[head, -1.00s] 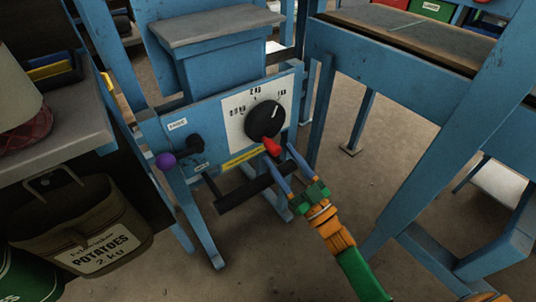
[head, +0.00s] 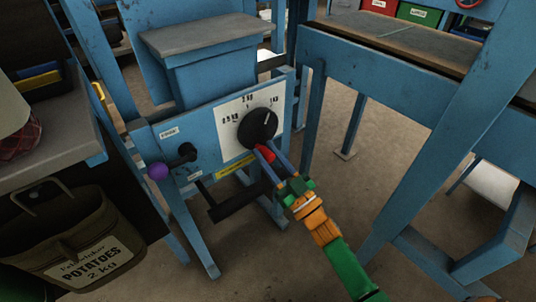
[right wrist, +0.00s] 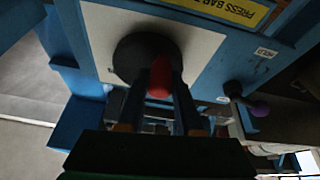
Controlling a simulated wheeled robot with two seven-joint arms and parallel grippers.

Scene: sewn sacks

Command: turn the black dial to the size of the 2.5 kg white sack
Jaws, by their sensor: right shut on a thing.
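The black dial (head: 257,126) sits on a white scale plate (head: 228,132) on the blue machine's front. My right gripper (head: 270,162) is shut on the red handle. The right wrist view shows the handle (right wrist: 160,76) between the two fingers, with the dial (right wrist: 132,52) behind. A white item (head: 12,110) is cut off at the left edge; I cannot tell if it is the sack. My left gripper is out of view.
A purple-knobbed lever (head: 158,171) and a dark bar (head: 240,203) project from the machine near the dial. A brown sack marked POTATOES 2 KG (head: 75,245) is at lower left. A blue-framed table (head: 410,75) stands right. Open floor lies below.

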